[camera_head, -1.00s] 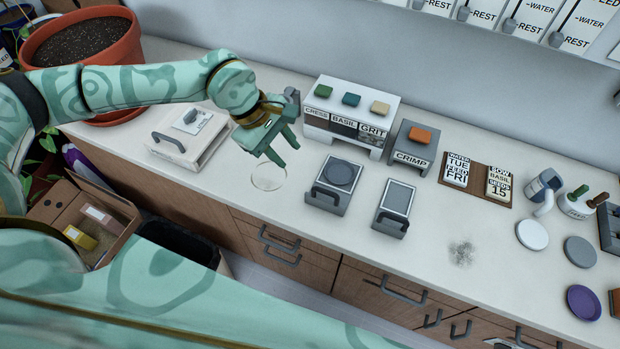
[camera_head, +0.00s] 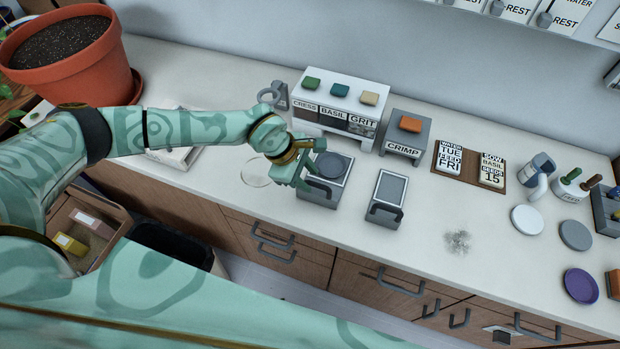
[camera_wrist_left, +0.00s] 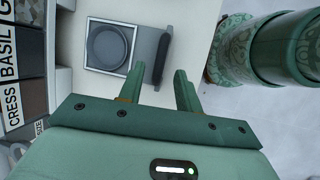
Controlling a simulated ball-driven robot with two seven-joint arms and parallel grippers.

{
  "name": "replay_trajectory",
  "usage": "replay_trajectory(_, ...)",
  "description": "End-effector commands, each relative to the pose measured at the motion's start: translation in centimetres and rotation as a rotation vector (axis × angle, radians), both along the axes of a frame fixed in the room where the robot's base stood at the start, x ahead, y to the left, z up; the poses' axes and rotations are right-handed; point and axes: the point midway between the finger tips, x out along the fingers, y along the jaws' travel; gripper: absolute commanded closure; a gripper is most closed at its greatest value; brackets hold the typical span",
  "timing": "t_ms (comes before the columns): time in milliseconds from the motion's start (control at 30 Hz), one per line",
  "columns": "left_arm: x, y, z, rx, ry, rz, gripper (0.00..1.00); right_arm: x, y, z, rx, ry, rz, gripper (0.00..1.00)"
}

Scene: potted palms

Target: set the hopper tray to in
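The hopper tray (camera_head: 346,172) is a grey slab with a round dark plate on top and a dark handle on its front. It stands out in front of the white hopper (camera_head: 300,118) labelled CRESS, BASIL and GRIT. In the left wrist view the tray (camera_wrist_left: 92,67) is beyond my fingers, with its dark handle (camera_wrist_left: 161,58) near the gap between the fingertips. My left gripper (camera_head: 303,180) is open and empty at the left of the tray; it also shows in the left wrist view (camera_wrist_left: 160,72). Contact with the handle cannot be told. My right gripper is out of view.
A similar grey tray (camera_head: 388,190) with a handle stands to the right, in front of the CRIMP box (camera_head: 405,137). A faint round outline (camera_head: 256,174) lies left of my gripper. The counter's right part holds discs and a label board (camera_head: 470,165).

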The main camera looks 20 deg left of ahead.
Motion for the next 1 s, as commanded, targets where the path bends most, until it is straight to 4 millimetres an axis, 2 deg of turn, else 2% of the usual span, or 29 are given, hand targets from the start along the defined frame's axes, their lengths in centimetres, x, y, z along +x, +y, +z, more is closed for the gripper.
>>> replay_trajectory(133, 0.3, -0.5, -1.2, 0.0, -0.001, -0.001, 0.66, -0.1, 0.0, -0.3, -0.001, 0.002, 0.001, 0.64)
replay_trajectory(433, 0.3, -0.7, -1.5, 0.0, -0.001, -0.001, 0.66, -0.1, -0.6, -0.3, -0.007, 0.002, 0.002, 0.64)
replay_trajectory(467, 0.3, -0.7, -1.5, 0.0, -0.001, -0.001, 0.69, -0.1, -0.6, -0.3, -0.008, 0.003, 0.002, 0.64)
replay_trajectory(567, 0.3, -0.6, -1.5, 0.0, -0.001, -0.001, 0.96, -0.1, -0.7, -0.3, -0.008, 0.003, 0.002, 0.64)
replay_trajectory(600, 0.3, -0.6, -1.5, 0.0, -0.001, -0.001, 1.0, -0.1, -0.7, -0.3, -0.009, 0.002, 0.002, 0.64)
replay_trajectory(867, 0.7, -0.7, -1.6, -0.001, -0.001, 0.0, 1.0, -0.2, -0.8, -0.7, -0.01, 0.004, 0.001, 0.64)
replay_trajectory(1000, 2.3, -0.7, -1.8, 0.0, -0.003, 0.001, 1.0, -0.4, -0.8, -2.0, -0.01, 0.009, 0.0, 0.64)
